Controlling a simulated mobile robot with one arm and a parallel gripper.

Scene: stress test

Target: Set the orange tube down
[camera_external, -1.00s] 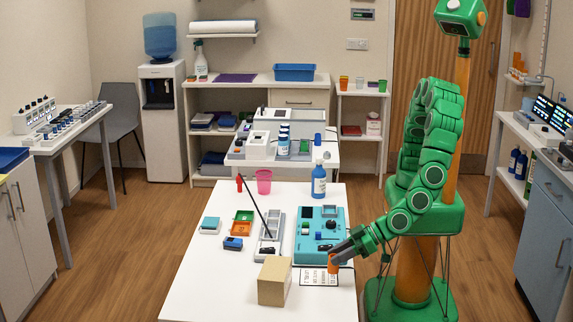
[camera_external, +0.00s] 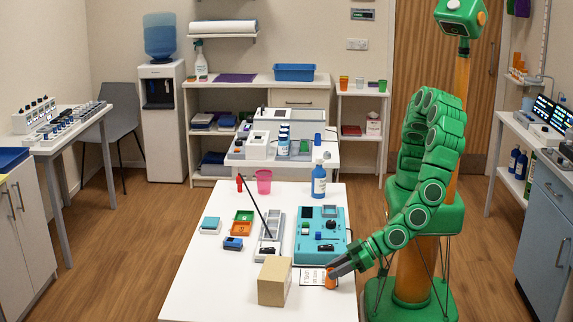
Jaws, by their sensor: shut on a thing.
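The orange tube (camera_external: 331,279) is at the right front part of the white table, at the right edge of a printed white card (camera_external: 312,278). My gripper (camera_external: 334,270) is shut on the tube from above and to the right. The tube looks upright and its lower end is at or very near the table top; I cannot tell whether it touches. My dark fingers hide its upper part.
A cardboard box (camera_external: 274,283) stands left of the card. A teal device (camera_external: 320,237) lies just behind. A grey tray (camera_external: 270,238) with a thin dark rod, small green and orange trays (camera_external: 241,229) and a blue bottle (camera_external: 319,182) are further back. The table's left front is clear.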

